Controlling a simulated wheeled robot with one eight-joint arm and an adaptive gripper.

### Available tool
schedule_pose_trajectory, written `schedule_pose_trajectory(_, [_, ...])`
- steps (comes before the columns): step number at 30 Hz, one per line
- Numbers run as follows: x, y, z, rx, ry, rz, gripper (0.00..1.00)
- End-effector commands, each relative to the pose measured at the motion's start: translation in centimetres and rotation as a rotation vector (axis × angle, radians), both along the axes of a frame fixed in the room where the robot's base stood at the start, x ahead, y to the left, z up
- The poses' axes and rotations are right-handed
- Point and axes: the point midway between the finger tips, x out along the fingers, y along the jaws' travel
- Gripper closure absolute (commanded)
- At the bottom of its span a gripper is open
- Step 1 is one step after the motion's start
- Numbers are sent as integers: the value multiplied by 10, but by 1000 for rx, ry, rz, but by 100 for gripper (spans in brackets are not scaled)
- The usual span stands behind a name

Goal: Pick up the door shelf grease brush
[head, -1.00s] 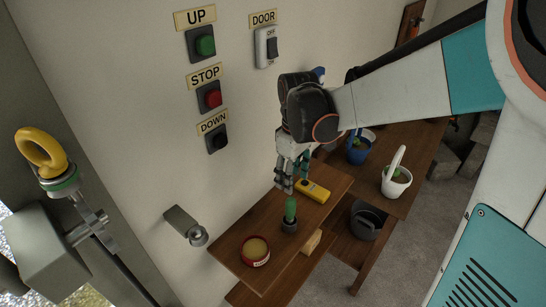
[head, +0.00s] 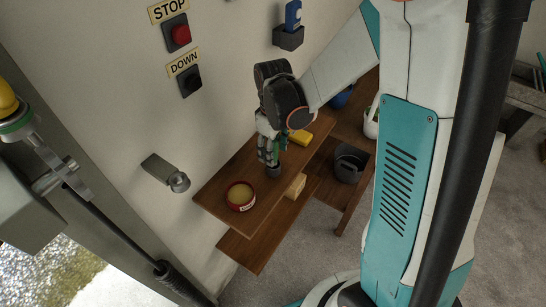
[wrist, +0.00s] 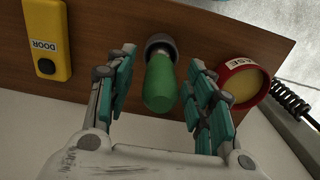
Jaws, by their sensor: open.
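The grease brush shows a rounded green handle (wrist: 160,82) standing up from a dark grey round base (wrist: 160,45) on the wooden shelf (head: 222,192). In the head view its base (head: 273,171) shows just below my fingers, and the handle is mostly hidden by them. My gripper (head: 268,152) is above the shelf, pointing down. In the wrist view my gripper (wrist: 161,78) is open, with one teal-padded finger on each side of the green handle. Gaps show between both fingers and the handle.
A red-sided grease tin (head: 241,195) stands near the brush, close to my right finger in the wrist view (wrist: 243,83). A yellow DOOR remote (wrist: 46,38) lies on the other side. The wall is close behind the shelf. A metal wall fitting (head: 167,172) sticks out at left.

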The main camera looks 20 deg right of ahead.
Motion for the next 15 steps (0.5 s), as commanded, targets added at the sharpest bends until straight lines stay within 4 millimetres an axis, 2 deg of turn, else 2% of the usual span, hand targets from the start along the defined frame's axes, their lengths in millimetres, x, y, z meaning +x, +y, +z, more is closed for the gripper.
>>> schedule_pose_trajectory(3, [0, 0, -11, -1, -1, 0, 51])
schedule_pose_trajectory(11, [0, 0, -11, -1, -1, 0, 51])
schedule_pose_trajectory(15, [0, 0, -11, -1, -1, 0, 83])
